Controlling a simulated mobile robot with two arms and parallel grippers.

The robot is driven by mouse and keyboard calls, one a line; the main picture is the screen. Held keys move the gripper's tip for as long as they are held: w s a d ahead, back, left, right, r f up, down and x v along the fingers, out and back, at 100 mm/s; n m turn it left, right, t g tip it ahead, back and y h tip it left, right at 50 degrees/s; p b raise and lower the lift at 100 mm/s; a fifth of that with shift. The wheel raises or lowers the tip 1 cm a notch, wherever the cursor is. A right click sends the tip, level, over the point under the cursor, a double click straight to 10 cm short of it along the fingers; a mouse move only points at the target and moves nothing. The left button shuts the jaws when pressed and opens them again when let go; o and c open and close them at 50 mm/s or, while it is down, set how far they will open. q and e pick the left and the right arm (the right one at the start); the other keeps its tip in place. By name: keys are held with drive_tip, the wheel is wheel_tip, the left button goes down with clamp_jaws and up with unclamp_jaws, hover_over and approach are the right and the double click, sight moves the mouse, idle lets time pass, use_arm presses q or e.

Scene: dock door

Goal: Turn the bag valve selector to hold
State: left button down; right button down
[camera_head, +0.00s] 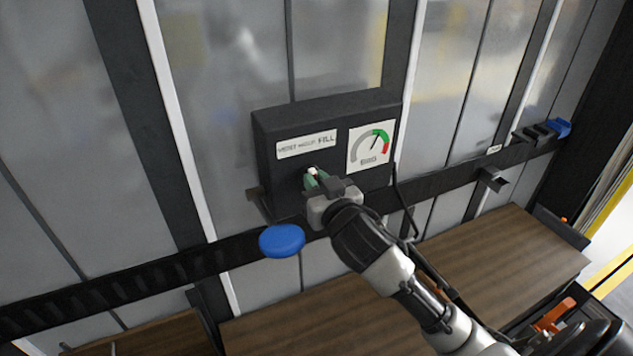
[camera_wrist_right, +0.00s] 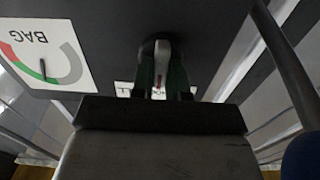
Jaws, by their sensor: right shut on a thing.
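The bag valve box (camera_head: 275,180) is a dark box on the wall, with a white label strip (camera_head: 306,144) reading VENT, HOLD, FILL. A BAG gauge (camera_head: 371,147) sits at its right; its needle points up, near the green part. My right gripper (camera_head: 316,181) is at the box front below the label, shut on the selector (camera_head: 312,171). In the right wrist view the selector (camera_wrist_right: 162,54) is a pale lever with a red mark between the green fingers. The fingers hide much of it, and I cannot tell which word it points at. My left gripper is out of view.
A blue round knob-like thing (camera_head: 282,240) is left of my right wrist, below the box. A dark rail (camera_head: 450,178) runs along the wall, with a blue clip (camera_head: 559,128) at far right. A wooden surface (camera_head: 500,255) lies below. A cable hangs right of the box.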

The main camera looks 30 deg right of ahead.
drive_tip(key=shift+f, duration=0.15)
drive_tip(key=c, duration=1.1)
unclamp_jaws()
drive_tip(key=shift+s, duration=0.1)
drive_tip(key=shift+s+a+b, duration=0.15)
drive_tip(key=shift+s+b, duration=0.2)
drive_tip(key=shift+s, duration=2.3)
drive_tip(key=shift+s+a+b, duration=0.15)
drive_tip(key=shift+s+b, duration=0.15)
drive_tip(key=shift+s, duration=2.35)
